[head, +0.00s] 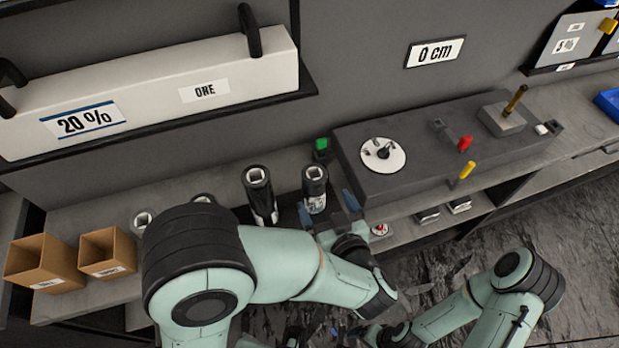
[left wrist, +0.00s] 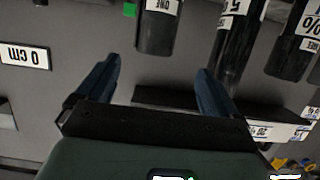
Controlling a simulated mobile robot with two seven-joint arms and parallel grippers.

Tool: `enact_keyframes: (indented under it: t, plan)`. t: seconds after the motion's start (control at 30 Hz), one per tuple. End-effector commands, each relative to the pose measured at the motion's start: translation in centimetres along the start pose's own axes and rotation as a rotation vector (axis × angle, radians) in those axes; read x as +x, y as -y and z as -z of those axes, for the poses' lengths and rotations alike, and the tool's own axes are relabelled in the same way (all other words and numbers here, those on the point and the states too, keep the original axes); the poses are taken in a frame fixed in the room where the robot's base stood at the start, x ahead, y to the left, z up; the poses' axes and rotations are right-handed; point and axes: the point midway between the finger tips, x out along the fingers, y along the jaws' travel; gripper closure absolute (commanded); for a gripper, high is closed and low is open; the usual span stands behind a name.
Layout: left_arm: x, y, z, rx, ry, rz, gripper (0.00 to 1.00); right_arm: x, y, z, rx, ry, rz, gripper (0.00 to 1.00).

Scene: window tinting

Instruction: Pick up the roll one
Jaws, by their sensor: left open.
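Roll one (left wrist: 158,28) is a dark upright cylinder with a white "ONE" label in the left wrist view. In the head view it appears to be the dark roll (head: 315,184) beside the green block, with a pale square hole on top. My left gripper (head: 329,208) is open and empty, its blue fingers on either side of the roll's lower part in the head view. In the left wrist view the fingertips (left wrist: 157,68) point towards roll one, with a gap before it. My right arm reaches in from the right; its gripper end is dark and unclear at the bottom edge.
More dark rolls stand close by: one (head: 259,195) beside roll one, and a "5%" roll (left wrist: 236,40) in the wrist view. Open brown boxes (head: 107,252) stand left. A grey fixture block (head: 430,150) with coloured handles is right. A green block (head: 321,145) is behind roll one.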

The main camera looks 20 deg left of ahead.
Motion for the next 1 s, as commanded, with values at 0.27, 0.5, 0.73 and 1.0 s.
enact_keyframes:
  t: [0.27,0.5,0.73,1.0]
  plan:
    - [5.1,0.1,-0.1,0.002,0.000,0.005,0.06,-0.2,0.1,0.1,0.001,0.000,0.000,0.09]
    - [7.7,-0.1,-0.1,0.002,0.000,0.000,0.06,-0.3,0.1,0.1,0.000,-0.001,0.000,0.09]
    - [10.3,-0.6,-0.1,0.002,-0.001,0.004,0.06,-0.7,0.3,0.3,-0.001,-0.004,0.001,0.09]
    - [12.9,-0.7,-0.2,0.001,0.000,0.000,0.06,-0.8,0.4,0.4,-0.001,-0.005,0.002,0.09]
